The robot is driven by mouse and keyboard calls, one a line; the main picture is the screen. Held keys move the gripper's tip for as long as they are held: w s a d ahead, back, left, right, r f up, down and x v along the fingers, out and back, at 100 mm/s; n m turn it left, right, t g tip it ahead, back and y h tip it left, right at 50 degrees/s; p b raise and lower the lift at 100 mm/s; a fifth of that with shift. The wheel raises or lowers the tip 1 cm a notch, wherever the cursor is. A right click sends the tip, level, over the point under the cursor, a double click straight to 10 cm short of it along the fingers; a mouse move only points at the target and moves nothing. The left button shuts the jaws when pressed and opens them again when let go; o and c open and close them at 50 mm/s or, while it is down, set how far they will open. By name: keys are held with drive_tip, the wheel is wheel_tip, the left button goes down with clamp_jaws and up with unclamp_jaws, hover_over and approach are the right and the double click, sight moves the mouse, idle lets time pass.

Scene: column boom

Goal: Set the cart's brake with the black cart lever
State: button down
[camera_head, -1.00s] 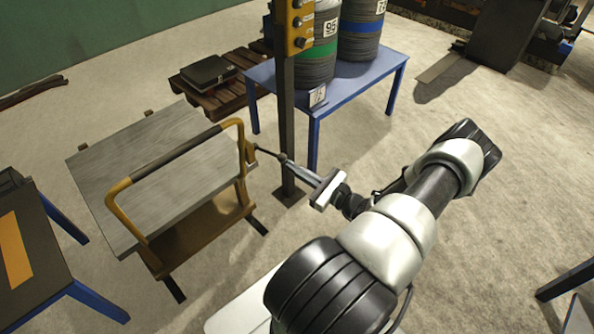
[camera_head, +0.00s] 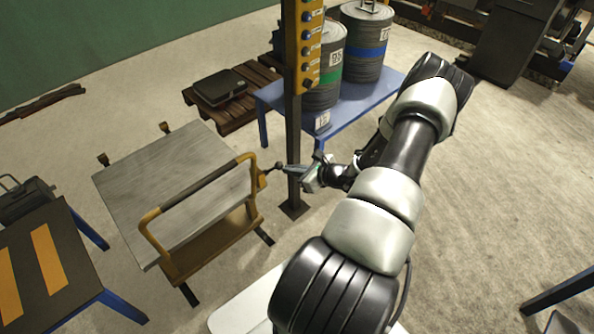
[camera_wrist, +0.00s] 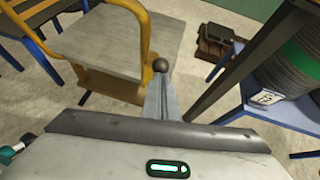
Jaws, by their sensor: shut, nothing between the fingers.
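The cart (camera_head: 170,185) has a grey deck and a yellow tubular handle frame. Its black cart lever (camera_head: 278,167) juts from a yellow bracket at the handle's right end, with a round knob at its tip. The knob (camera_wrist: 160,65) also shows in the wrist view, straight beyond my fingertips. My gripper (camera_head: 287,180) is shut and empty, its tips at or just below the knob. I cannot tell whether they touch it. The knob hides the lever's rod in the wrist view.
A dark post (camera_head: 294,140) with a yellow button panel stands close behind my gripper. A blue table (camera_head: 370,103) with drums is behind it. A dark-topped bench (camera_head: 75,275) is at the left. A pallet (camera_head: 234,111) with a black case lies behind the cart.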

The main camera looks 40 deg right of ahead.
drive_tip(key=w+r+g, duration=0.1)
drive_tip(key=w, duration=0.1)
drive_tip(key=w+r+g+p, duration=0.1)
drive_tip(key=w, duration=0.1)
drive_tip(key=w+r, duration=0.2)
drive_tip(key=shift+w+a+r+g, duration=0.1)
drive_tip(key=shift+a+g, duration=0.2)
drive_tip(key=shift+g, duration=0.1)
drive_tip(key=shift+w+r, duration=0.2)
drive_tip(key=shift+w, duration=0.25)
drive_tip(key=shift+w+r, duration=0.2)
drive_tip(key=shift+w, duration=0.25)
drive_tip(key=shift+w, duration=0.1)
drive_tip(key=shift+r, duration=0.1)
